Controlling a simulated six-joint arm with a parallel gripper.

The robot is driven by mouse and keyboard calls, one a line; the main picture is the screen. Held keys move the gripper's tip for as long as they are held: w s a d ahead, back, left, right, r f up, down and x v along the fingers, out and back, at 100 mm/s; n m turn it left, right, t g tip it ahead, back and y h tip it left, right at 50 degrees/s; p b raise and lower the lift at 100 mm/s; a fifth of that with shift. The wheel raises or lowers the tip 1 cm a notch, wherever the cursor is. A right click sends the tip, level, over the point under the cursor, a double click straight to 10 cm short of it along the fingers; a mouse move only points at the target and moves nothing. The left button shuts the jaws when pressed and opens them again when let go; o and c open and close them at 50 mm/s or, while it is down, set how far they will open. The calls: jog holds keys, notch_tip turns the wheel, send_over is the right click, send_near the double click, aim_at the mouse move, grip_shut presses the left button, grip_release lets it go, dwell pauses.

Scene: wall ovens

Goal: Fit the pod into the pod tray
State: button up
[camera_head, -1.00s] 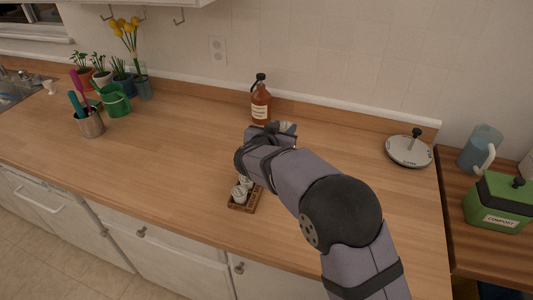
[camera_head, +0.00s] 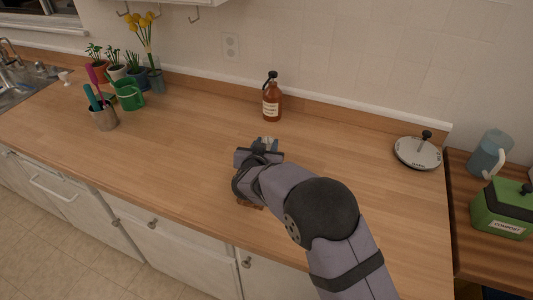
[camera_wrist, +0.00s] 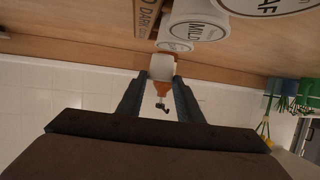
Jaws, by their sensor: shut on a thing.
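In the head view my gripper (camera_head: 268,145) is over the counter, and the pod cannot be made out clearly. The wooden pod tray (camera_wrist: 147,18), with a "DARK" label, shows at the top of the wrist view. Pods with "MILD" (camera_wrist: 192,29) and "...AF" (camera_wrist: 268,6) lids stand beside that label. In the head view the arm hides most of the tray (camera_head: 247,203).
A brown bottle (camera_head: 271,104) stands at the back, beyond my gripper. A round lidded item (camera_head: 417,154) is at the right. A utensil cup (camera_head: 104,118), green watering can (camera_head: 129,95) and potted plants are at the left. The counter between is clear.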

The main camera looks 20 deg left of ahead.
jog(key=shift+f+p, duration=0.3)
jog(key=shift+f, duration=1.65)
jog(key=shift+f, duration=0.1)
